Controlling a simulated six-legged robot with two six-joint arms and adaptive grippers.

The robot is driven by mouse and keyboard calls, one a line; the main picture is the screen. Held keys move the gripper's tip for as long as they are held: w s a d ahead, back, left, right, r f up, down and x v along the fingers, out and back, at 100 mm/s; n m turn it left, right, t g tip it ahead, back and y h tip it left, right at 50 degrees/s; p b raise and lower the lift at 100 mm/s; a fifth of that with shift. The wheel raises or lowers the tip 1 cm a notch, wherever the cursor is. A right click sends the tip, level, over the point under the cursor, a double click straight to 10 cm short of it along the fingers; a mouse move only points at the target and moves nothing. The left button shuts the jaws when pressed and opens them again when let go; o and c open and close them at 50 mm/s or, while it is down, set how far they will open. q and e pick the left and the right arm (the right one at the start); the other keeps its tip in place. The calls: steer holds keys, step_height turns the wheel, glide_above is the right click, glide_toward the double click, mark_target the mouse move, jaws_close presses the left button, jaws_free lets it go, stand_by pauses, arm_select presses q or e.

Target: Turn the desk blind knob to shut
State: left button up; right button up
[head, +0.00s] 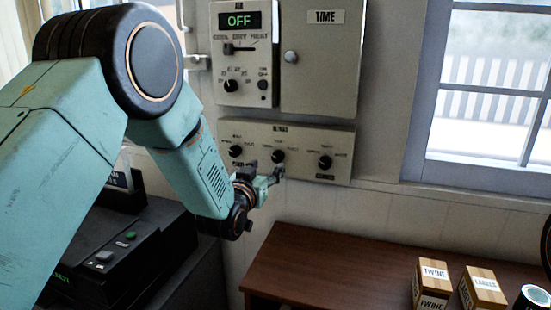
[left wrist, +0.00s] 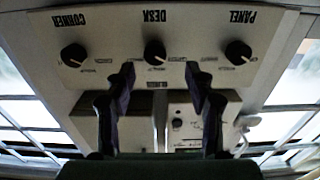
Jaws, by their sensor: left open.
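The desk blind knob (head: 278,156) is the middle of three black knobs on the pale blinds panel (head: 305,134) on the wall. The left wrist view shows it upside down as the knob marked DESK (left wrist: 155,53), with its pointer mark too small to read surely. My left gripper (head: 273,178) is just below and in front of this knob in the head view. In the left wrist view its two dark fingers (left wrist: 160,75) are spread apart, with the knob beyond the gap between their tips. No contact shows. My right gripper is not in view.
The CORNER knob (left wrist: 73,55) and PANEL knob (left wrist: 238,52) flank the desk knob. Above are a control box reading OFF (head: 240,50) and a TIME cabinet (head: 322,60). Below, a brown desk (head: 340,265) bears TWINE (head: 432,285) and LABELS (head: 483,288) boxes at right.

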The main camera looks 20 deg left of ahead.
mark_target(276, 158)
arm_select(q)
steer(key=w, duration=0.2)
steer(key=w+d, duration=0.1)
steer(key=w, duration=0.2)
steer(key=shift+w+a+p, duration=0.25)
steer(key=shift+w+p, duration=0.05)
steer(key=shift+w, duration=0.3)
steer(key=shift+w+d+r, duration=0.1)
steer(key=shift+d, duration=0.25)
steer(key=shift+a, duration=0.25)
steer(key=c, duration=0.4)
steer(key=shift+d, duration=0.15)
steer(key=c, duration=0.4)
jaws_close()
